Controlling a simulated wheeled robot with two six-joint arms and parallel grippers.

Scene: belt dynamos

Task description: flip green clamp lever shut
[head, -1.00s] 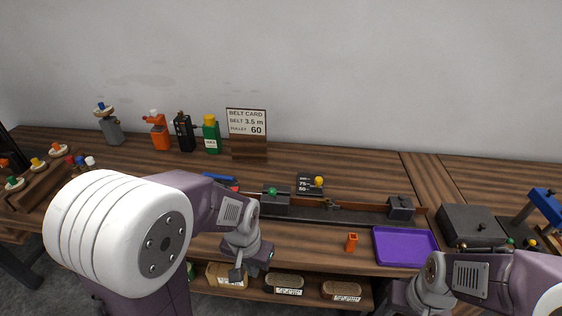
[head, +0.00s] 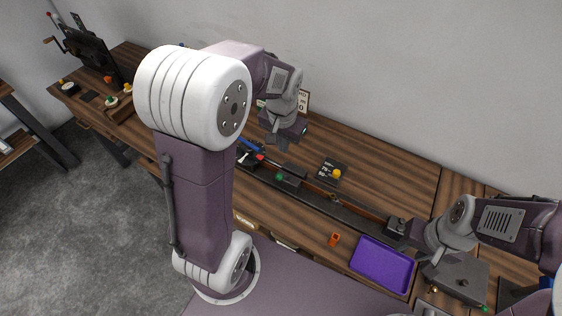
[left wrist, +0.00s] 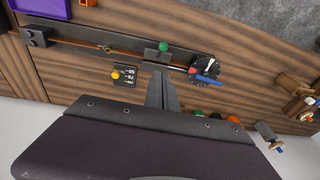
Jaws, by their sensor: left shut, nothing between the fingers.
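The green clamp lever knob (head: 279,176) sits at the left part of the long dark belt rail on the bench. In the left wrist view the green knob (left wrist: 163,47) stands up at the edge of its dark clamp block (left wrist: 157,56). My left gripper (head: 283,141) is shut and empty. It is above the bench, behind the rail in the head view, and apart from the knob. In the left wrist view its fingers (left wrist: 161,92) point toward the clamp block. My right gripper (head: 431,266) is over the right end of the bench; its jaw opening is unclear.
A round dial (left wrist: 205,68) with a blue handle (left wrist: 207,81) lies beside the clamp. A small black card with a yellow knob (head: 336,174) is behind the rail. An orange block (head: 334,240) and a purple tray (head: 383,284) are in front. A belt card is partly hidden behind my left arm.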

